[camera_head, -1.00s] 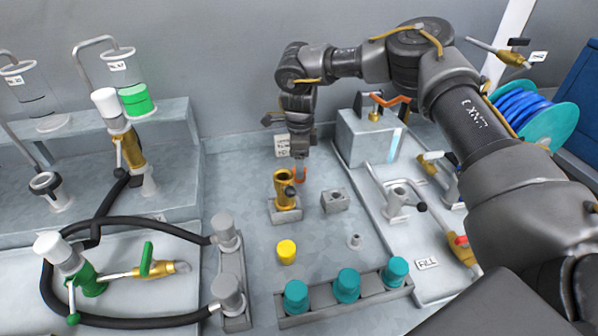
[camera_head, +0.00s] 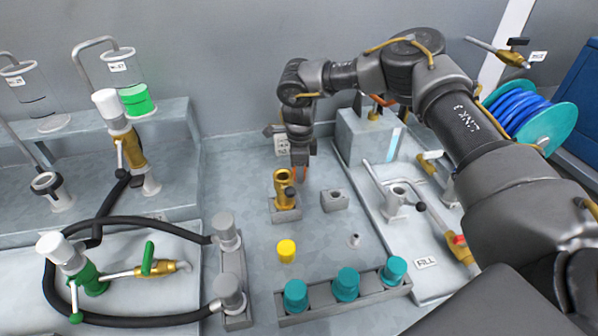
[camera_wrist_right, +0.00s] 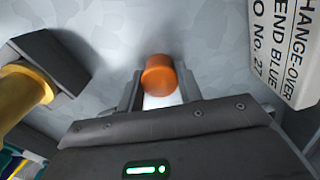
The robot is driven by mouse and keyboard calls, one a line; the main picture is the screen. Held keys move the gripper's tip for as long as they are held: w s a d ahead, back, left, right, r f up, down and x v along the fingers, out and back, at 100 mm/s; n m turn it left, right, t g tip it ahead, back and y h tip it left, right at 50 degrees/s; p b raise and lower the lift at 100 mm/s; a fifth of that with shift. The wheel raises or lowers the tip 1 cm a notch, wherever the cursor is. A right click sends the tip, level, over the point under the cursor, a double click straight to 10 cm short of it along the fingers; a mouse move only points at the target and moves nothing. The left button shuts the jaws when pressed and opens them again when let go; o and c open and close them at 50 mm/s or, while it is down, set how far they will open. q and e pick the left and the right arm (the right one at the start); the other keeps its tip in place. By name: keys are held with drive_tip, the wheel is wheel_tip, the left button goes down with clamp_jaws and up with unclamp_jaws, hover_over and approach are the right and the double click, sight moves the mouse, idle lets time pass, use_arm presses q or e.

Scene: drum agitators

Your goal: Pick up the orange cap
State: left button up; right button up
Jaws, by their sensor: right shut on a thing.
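The orange cap (camera_wrist_right: 160,78) is a short orange cylinder held between the two fingers of my right gripper (camera_wrist_right: 160,88) in the right wrist view. The gripper is shut on it, and a white part shows just below the cap. In the head view my right gripper (camera_head: 301,168) points down just behind and right of the brass fitting. Only slivers of orange show at its fingertips there, and the arm hides the rest of the cap. I cannot tell whether the cap touches the bench. My left gripper is not in view.
The brass fitting (camera_head: 283,186) on its grey base stands close by the gripper, with a grey block (camera_head: 334,200) to the right. A yellow cap (camera_head: 286,250) and a rack of teal caps (camera_head: 347,284) are nearer. A labelled white box (camera_wrist_right: 289,50) sits beside the gripper.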

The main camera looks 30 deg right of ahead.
drive_tip(key=shift+r, duration=0.25)
wheel_tip(320, 180, up, 9)
drive_tip(key=shift+r+b, duration=0.1)
drive_tip(key=shift+b, duration=0.55)
drive_tip(key=shift+r, duration=0.2)
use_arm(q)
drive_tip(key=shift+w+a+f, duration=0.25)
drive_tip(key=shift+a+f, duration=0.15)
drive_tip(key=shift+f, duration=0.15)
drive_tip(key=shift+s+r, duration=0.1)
